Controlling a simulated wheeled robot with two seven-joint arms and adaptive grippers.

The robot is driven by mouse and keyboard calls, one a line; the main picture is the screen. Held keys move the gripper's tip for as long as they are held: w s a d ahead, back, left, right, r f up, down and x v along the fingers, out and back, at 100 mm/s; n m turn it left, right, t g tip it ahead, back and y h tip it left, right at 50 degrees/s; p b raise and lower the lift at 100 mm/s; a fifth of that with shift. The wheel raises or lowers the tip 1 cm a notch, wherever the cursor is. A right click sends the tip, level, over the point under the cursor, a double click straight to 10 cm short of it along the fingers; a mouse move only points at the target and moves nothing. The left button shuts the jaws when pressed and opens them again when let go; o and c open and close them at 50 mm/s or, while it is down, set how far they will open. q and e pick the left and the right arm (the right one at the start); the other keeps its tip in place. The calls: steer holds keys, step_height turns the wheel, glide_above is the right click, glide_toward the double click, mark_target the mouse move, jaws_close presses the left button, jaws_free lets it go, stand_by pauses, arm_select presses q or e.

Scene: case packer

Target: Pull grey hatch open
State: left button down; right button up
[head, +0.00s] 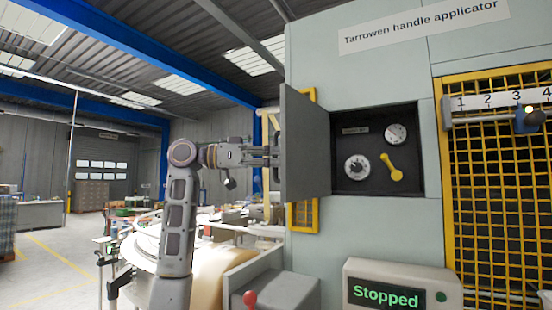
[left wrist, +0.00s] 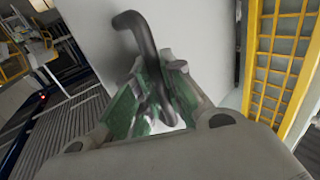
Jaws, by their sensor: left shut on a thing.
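The grey hatch (head: 306,146) stands swung open on the left side of its recess in the head view. Inside the recess are a dial (head: 357,167), a gauge (head: 396,133) and a yellow lever (head: 391,166). My left gripper (head: 276,156) is at the hatch's outer face, partly hidden by its edge. In the left wrist view the fingers (left wrist: 165,105) are shut on a dark bent handle (left wrist: 140,38) on the pale hatch panel (left wrist: 196,45). My right gripper is in neither view.
A "Stopped" display (head: 387,296) sits below the recess. A yellow mesh guard (head: 497,200) stands to the right, with a numbered slider scale (head: 500,100) on top. Open floor lies far left.

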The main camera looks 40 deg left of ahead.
arm_select(q)
steer(key=c, duration=1.5)
jaws_free()
steer(key=shift+s, duration=0.1)
steer(key=shift+v, duration=6.05)
